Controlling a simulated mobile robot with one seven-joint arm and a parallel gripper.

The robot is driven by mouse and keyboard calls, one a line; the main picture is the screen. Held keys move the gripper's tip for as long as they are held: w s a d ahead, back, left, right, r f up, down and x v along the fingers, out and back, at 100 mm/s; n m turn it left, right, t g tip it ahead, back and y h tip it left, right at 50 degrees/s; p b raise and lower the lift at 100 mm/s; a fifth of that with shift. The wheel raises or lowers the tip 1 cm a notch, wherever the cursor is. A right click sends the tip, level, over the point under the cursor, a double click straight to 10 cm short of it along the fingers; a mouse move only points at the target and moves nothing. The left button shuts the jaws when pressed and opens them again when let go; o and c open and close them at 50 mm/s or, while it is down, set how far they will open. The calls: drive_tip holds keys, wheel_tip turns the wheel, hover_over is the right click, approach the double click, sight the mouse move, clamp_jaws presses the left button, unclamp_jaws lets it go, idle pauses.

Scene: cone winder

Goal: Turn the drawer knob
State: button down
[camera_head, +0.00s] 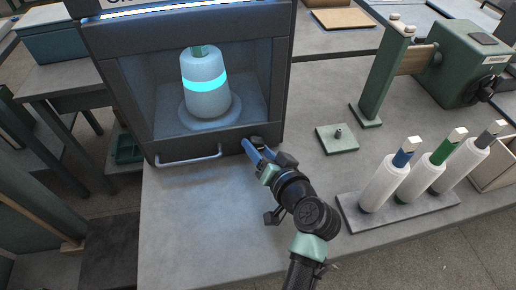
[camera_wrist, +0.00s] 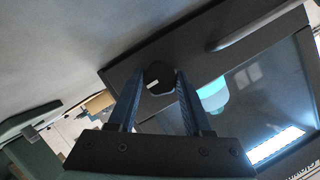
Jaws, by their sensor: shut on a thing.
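The drawer knob (camera_wrist: 157,77) is a dark round knob with a white mark, on the lower front panel of the dark cabinet. In the wrist view it sits between the tips of my two blue fingers. My gripper (camera_wrist: 160,85) is shut on it. In the head view my gripper (camera_head: 252,146) reaches the cabinet's lower right front, and the knob (camera_head: 258,141) shows only in part beside the fingers. The cabinet (camera_head: 112,75) has a pale bar handle (camera_head: 188,157) left of the knob. Behind its window stands a white cone (camera_head: 205,77) with a glowing cyan band.
Right of my arm, a rack (camera_head: 405,215) holds three white spools with blue, green and grey tops. A green post and machine (camera_head: 462,65) stand behind. The table's front left is clear.

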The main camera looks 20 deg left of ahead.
idle(0.4)
drive_tip(key=shift+c, duration=1.6)
unclamp_jaws()
drive_tip(key=v, duration=1.3)
drive_tip(key=shift+p, duration=0.3)
